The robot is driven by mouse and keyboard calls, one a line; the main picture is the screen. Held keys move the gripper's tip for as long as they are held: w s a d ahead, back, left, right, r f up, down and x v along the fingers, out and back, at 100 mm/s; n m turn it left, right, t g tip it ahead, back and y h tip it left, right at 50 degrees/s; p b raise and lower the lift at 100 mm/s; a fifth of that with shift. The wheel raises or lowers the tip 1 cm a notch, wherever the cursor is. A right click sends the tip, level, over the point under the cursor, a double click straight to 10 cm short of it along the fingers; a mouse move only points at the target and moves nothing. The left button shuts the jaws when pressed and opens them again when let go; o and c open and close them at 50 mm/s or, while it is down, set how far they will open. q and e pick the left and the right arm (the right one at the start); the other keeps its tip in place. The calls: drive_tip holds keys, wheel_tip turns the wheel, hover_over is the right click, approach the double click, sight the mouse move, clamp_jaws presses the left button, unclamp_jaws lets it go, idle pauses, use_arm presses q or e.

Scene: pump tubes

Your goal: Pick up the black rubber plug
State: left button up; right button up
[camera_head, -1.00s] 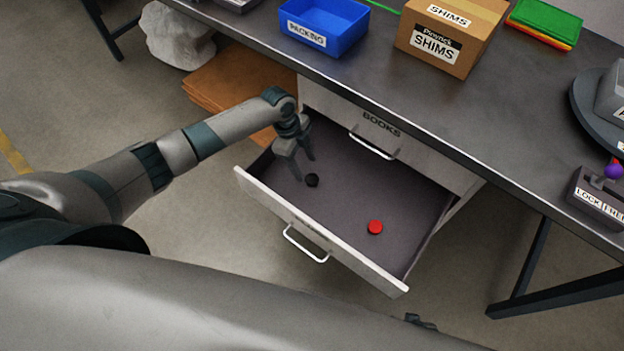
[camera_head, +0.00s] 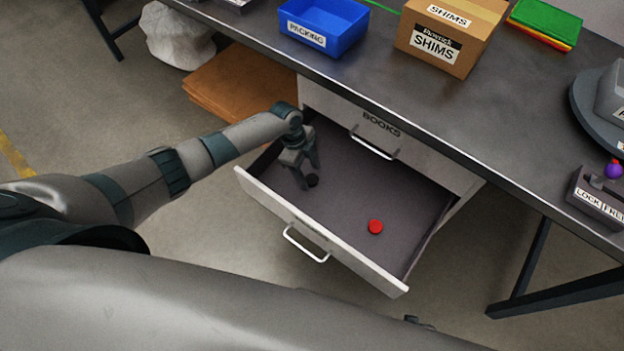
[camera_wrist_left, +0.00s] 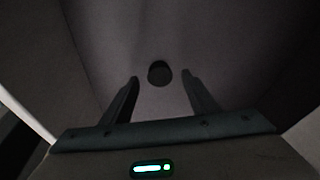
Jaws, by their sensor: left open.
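The black rubber plug (camera_head: 312,180) is a small dark round piece on the floor of the open drawer (camera_head: 350,205). My left gripper (camera_head: 308,184) reaches down into the drawer, its fingertips close to the plug and partly in front of it. In the left wrist view the plug (camera_wrist_left: 159,73) lies just beyond the two spread fingertips, between their lines. The left gripper (camera_wrist_left: 160,82) is open and empty. I cannot tell if a finger touches the plug. My right gripper is not in view.
A red plug (camera_head: 375,227) lies in the same drawer to the right. The drawer walls surround the gripper. The desk (camera_head: 480,120) stands behind, with a blue bin (camera_head: 322,22) and a cardboard box (camera_head: 450,35) on it. A closed drawer (camera_head: 385,130) sits above.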

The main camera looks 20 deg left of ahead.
use_arm(q)
drive_tip(key=shift+x, duration=1)
drive_tip(key=c, duration=1.1)
